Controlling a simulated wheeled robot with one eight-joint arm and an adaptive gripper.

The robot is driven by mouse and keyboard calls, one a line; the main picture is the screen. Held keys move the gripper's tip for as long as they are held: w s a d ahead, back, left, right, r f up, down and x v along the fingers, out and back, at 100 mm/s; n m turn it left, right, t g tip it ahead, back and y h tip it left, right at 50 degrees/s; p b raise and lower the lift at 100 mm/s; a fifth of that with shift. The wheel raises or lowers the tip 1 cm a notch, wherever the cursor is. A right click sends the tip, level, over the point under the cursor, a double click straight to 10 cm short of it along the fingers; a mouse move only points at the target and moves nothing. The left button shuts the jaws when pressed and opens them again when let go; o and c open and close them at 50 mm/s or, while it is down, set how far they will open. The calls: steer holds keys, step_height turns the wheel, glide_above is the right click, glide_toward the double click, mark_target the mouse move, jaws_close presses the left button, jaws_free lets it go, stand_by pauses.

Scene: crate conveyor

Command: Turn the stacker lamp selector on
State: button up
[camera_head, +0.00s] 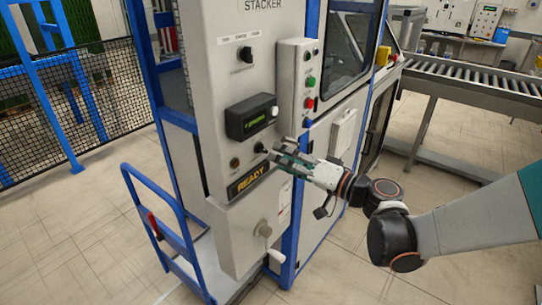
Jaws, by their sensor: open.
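The grey stacker cabinet (213,110) stands in the middle of the view, with STACKER printed at its top. A small dark knob (261,147) sits on its front, above a dark plate with a lit-looking yellow READY (250,181). Another black selector knob (246,54) is higher up, under small labels too small to read. I cannot tell for certain which one is the lamp selector. My gripper (279,152) is open, close beside the lower knob on its right. I cannot tell whether it touches the knob.
A black display box (251,116) juts out above my gripper. A button box (300,80) with green, red and blue buttons is above right. A white crank handle (270,250) sticks out below. A blue hand cart (160,215) stands left; a roller conveyor (460,82) runs right.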

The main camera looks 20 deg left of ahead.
mark_target(266, 151)
steer(key=shift+b+x, duration=0.4)
steer(key=shift+x, duration=2.1)
steer(key=c, duration=1.1)
